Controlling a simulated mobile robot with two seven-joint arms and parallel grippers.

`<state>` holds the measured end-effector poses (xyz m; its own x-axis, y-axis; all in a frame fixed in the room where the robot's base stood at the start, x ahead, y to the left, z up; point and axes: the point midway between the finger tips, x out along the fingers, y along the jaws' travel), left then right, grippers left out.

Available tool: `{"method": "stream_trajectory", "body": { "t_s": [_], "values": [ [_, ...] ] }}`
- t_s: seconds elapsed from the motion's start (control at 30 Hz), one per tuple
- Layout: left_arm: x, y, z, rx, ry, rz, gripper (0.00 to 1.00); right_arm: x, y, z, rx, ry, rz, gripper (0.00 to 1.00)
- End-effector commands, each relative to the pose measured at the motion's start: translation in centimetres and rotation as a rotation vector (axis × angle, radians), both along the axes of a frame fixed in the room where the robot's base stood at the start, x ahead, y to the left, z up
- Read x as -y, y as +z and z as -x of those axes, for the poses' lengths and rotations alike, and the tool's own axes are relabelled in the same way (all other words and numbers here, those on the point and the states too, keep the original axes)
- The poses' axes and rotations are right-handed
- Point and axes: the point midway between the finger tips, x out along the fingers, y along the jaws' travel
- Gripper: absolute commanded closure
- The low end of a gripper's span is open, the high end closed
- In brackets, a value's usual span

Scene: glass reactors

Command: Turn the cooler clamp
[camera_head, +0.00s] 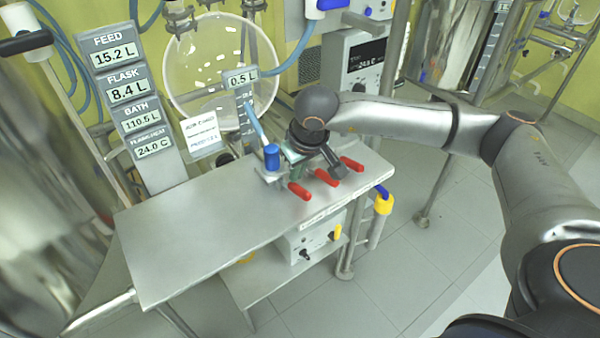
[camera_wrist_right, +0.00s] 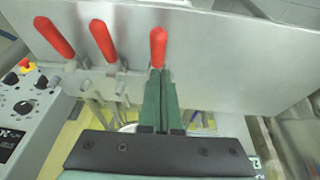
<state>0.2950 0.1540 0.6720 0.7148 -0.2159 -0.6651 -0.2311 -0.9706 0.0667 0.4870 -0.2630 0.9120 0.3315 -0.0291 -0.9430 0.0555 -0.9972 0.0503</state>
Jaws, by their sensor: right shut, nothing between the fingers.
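Three red clamp handles stick out in a row along the edge of the steel table: one at the left (camera_head: 299,190), one in the middle (camera_head: 326,178) and one at the right (camera_head: 352,163). I cannot tell by a label which is the cooler clamp. My right gripper (camera_head: 297,171) is shut and empty, by the left handle. In the right wrist view its green fingers (camera_wrist_right: 160,76) end just below the rightmost red handle (camera_wrist_right: 158,47); whether they touch is unclear. The other two handles (camera_wrist_right: 103,40) and (camera_wrist_right: 55,37) stand to the left. My left gripper is not in view.
The steel table (camera_head: 190,240) is bare on the left. A blue-capped fitting (camera_head: 272,157) stands close beside my right gripper. A round glass vessel (camera_head: 222,75) and display panels (camera_head: 124,90) stand behind. A control box (camera_head: 305,240) sits below the table.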

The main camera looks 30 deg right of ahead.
Motion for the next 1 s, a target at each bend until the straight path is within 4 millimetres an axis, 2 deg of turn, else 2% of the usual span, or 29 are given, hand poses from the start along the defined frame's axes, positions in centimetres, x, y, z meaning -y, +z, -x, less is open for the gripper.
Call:
{"method": "stream_trajectory", "body": {
  "t_s": [0.03,0.07,0.1,0.2,0.4,0.5,0.67,0.87,0.97,1.0],
  "values": [
    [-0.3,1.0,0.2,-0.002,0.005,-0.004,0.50,-0.5,1.9,-0.1,0.004,0.002,-0.002,1.00],
    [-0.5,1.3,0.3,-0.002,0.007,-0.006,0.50,-0.7,2.6,-0.1,0.004,0.001,-0.002,1.00],
    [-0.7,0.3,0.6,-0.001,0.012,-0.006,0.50,-0.6,2.9,0.4,0.006,0.000,-0.003,1.00],
    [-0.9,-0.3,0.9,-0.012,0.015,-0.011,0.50,-0.6,5.0,1.5,0.008,0.000,-0.002,1.00],
    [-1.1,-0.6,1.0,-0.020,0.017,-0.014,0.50,-0.7,8.5,3.3,0.006,-0.002,-0.001,1.00],
    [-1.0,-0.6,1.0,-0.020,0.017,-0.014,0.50,-0.7,9.6,3.8,0.004,-0.001,-0.002,1.00],
    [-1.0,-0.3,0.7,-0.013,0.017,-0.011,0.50,-0.7,10.4,4.3,0.003,-0.002,-0.001,1.00],
    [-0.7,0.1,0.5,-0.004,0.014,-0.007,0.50,-1.1,10.3,4.5,-0.007,-0.003,-0.016,1.00],
    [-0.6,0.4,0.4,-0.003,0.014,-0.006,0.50,-3.4,9.2,5.1,-0.053,-0.013,-0.111,1.00],
    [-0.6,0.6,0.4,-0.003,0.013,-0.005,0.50,-5.1,8.5,5.6,-0.087,-0.024,-0.178,1.00]
  ]
}}
